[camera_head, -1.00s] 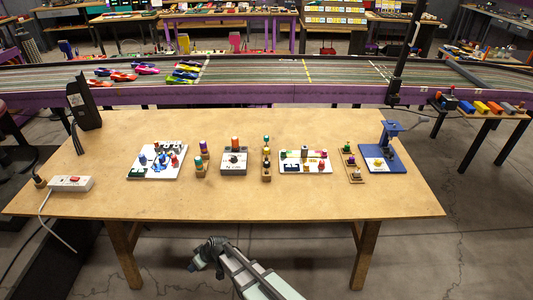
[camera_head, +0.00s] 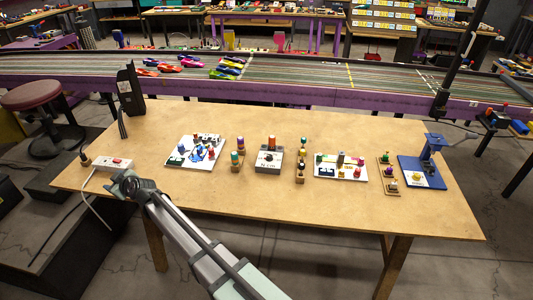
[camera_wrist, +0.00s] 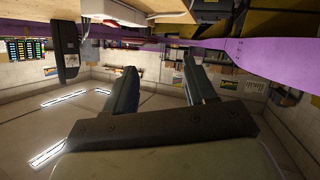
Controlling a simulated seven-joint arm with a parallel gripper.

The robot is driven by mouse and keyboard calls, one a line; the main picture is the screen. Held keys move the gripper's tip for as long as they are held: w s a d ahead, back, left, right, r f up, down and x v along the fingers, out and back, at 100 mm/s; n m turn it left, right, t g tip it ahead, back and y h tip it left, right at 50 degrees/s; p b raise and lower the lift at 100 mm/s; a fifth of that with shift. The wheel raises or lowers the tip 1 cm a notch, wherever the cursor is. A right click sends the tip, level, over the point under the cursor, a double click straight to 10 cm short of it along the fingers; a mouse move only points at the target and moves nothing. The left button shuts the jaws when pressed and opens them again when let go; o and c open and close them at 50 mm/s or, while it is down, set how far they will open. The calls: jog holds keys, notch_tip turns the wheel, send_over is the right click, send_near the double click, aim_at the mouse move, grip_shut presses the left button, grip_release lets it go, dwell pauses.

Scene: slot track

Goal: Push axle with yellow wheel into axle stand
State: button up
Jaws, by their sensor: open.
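Several small wooden stands with coloured round pieces stand on the table. One (camera_head: 301,162) is at the middle, one (camera_head: 237,161) is left of the grey box, and one (camera_head: 389,175) is at the right. The middle stand seems to carry a yellow piece. Other yellow pieces show on the right white board (camera_head: 328,173) and on the blue press base (camera_head: 417,177). They are too small to tell which is the axle's yellow wheel. My gripper (camera_head: 120,178) is at the table's left front edge, far from these stands. In the wrist view, its two fingers (camera_wrist: 162,90) are apart and empty.
A white power strip (camera_head: 113,164) lies just behind my gripper. A left white board (camera_head: 196,150), a grey box (camera_head: 268,160) and a blue press (camera_head: 430,155) stand on the table (camera_head: 270,205). Its front strip is clear. A purple-sided race track runs behind.

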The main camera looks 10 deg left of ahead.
jog(key=w+d+r, duration=0.2)
jog(key=w+r, duration=0.2)
notch_tip(320, 180, up, 5)
jog(key=m+g+h, duration=0.1)
jog(key=m+h, duration=1.1)
jog(key=m, duration=0.1)
send_over(303, 151)
jog(key=s+d, duration=0.2)
jog(key=s, duration=0.3)
jog(key=x, duration=0.9)
jog(key=a+x, duration=0.1)
jog(key=x, duration=0.3)
jog(key=shift+w+f, duration=0.1)
jog(key=shift+w, duration=0.15)
jog(key=shift+c, duration=0.2)
grip_shut()
